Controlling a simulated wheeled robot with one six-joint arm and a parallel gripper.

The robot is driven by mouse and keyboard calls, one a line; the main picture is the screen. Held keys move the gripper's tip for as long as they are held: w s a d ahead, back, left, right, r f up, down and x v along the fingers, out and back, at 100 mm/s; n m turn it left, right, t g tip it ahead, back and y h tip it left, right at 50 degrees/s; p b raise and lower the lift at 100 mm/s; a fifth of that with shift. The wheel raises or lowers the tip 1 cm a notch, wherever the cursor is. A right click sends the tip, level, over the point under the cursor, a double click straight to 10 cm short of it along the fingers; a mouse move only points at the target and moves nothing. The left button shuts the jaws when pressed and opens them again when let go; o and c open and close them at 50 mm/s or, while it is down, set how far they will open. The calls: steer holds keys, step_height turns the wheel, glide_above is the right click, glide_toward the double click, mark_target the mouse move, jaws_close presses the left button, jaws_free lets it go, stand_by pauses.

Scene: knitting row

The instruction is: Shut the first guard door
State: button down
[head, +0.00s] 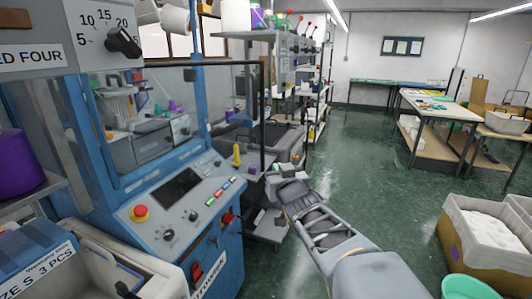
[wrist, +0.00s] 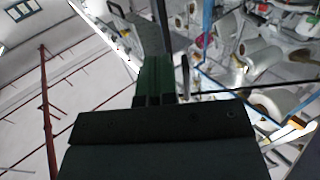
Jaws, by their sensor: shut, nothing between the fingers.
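The first guard door (head: 232,105) is a clear panel with a dark frame on the blue knitting machine (head: 160,170). It stands open, swung out from the blue post towards the aisle, with its dark free edge upright. My gripper (head: 273,172) is at the end of my grey arm, low beside the lower end of that free edge. Its fingers are small and partly hidden there, so contact cannot be told. In the wrist view, my gripper (wrist: 154,78) shows dark green fingers together and empty. The blue-framed machine shows there at the upper right.
The control panel (head: 180,190) has a red button and a small yellow cone nearby. A shelf rack (head: 300,85) stands behind the door. A bin of white material (head: 485,235) and a green tub (head: 468,288) are at the right. The green aisle floor is open.

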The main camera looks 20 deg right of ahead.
steer(key=w+d+p, duration=0.2)
steer(key=w+p, duration=0.1)
steer(key=w, duration=1)
steer(key=shift+d, duration=0.25)
steer(key=shift+w, duration=0.1)
